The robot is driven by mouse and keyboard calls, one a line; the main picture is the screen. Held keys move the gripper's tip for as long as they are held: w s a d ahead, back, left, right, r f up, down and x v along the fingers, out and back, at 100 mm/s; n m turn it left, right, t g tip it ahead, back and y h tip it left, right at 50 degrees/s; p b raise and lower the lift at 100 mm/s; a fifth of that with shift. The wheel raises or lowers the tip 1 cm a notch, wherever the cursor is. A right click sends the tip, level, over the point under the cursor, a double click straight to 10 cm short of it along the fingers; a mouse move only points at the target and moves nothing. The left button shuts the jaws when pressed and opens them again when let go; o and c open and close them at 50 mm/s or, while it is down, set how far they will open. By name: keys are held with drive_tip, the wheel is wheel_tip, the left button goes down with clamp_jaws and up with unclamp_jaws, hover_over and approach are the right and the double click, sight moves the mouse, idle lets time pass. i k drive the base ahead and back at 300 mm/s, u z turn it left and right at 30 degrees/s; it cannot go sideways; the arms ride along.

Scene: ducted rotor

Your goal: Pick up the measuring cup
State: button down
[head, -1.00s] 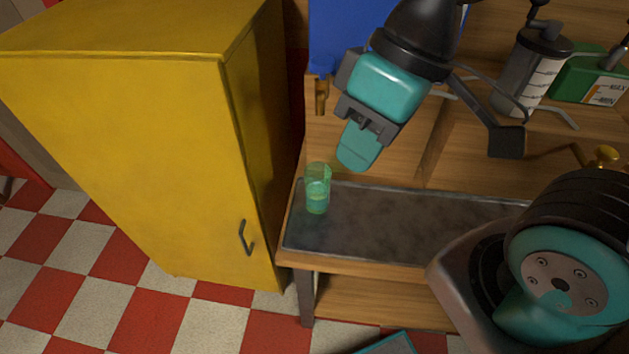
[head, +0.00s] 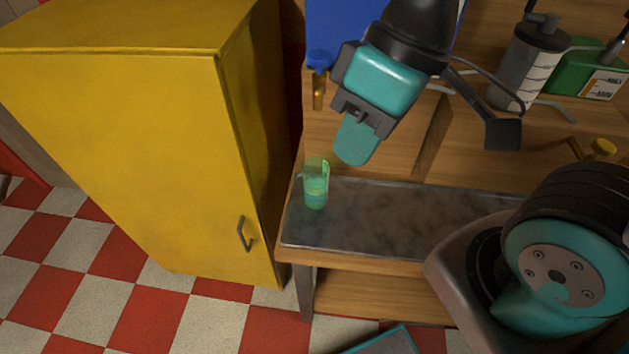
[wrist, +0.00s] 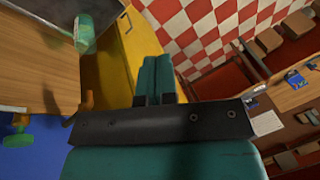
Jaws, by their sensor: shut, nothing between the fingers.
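The measuring cup (head: 316,186) is a clear green-tinted cup. It stands upright at the left end of the grey worktop, close to the yellow cabinet. In the wrist view the cup (wrist: 85,34) shows at the upper left, apart from the fingers. My gripper (head: 351,158) is teal with a dark grey mount. In the head view it appears above and to the right of the cup, pointing down. In the wrist view its two fingers (wrist: 155,62) lie side by side, shut and empty.
The tall yellow cabinet (head: 120,150) stands directly left of the bench. The grey worktop (head: 400,222) is bare right of the cup. A grey canister (head: 530,65) and a green container (head: 590,75) stand on the shelf at upper right.

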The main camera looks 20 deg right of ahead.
sight(316, 170)
drive_tip(key=u, duration=0.55)
drive_tip(key=k, duration=1.25)
drive_tip(key=u, duration=0.05)
drive_tip(key=i, duration=0.5)
drive_tip(key=z, duration=0.85)
drive_tip(key=i, duration=0.4)
drive_tip(key=z, duration=0.1)
